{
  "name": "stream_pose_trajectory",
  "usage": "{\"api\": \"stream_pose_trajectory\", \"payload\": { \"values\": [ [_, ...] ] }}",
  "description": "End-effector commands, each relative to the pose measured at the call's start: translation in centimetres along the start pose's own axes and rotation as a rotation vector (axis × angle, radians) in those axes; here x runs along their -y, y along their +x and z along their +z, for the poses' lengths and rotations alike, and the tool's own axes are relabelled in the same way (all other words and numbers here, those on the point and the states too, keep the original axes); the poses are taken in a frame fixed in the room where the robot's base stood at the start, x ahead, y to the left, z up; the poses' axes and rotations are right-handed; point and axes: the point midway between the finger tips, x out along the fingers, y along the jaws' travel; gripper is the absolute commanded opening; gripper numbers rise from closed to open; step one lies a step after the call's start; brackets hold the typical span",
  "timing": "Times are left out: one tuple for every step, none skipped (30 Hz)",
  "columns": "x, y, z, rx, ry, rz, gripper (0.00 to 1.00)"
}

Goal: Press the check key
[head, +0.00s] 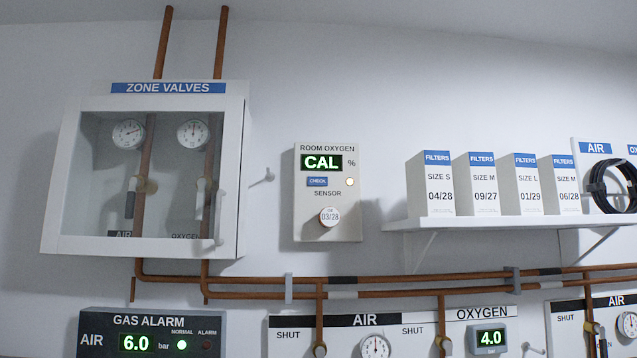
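The blue check key (317,182) is a small rectangular button marked CHECK on the white room oxygen panel (346,225) on the wall. Above it, the panel's display (321,163) reads CAL in green, with a % sign beside it. A small round light (350,182), pale and yellowish, is to the right of the key. A round sensor cap (330,216) marked 03/28 sits below the key. My gripper is not in the head view, and nothing covers the key.
A zone valves box (244,170) with a clear front is to the left. A shelf (480,222) with several filter boxes is to the right. Copper pipes (400,284) run below the panel. A gas alarm (150,335) reads 6.0 bar. The wall around the panel is mostly bare.

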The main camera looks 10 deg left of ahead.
Motion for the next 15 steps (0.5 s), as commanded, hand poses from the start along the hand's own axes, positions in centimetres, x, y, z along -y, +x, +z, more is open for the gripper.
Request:
{"api": "stream_pose_trajectory", "payload": {
  "values": [
    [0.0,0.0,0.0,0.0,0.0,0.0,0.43],
    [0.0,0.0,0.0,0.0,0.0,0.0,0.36],
    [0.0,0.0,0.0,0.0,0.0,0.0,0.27],
    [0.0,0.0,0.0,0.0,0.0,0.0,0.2],
    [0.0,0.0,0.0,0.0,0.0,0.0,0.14],
    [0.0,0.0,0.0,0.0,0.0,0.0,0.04],
    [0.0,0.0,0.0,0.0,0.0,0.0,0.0],
    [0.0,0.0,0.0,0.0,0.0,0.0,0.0],
    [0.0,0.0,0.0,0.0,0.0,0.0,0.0],
    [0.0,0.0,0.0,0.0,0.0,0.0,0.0],
    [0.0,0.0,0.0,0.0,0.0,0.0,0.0],
    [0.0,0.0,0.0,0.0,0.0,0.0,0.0],
    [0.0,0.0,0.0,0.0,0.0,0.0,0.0],
    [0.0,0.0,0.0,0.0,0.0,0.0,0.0],
    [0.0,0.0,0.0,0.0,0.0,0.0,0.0]
  ]
}}
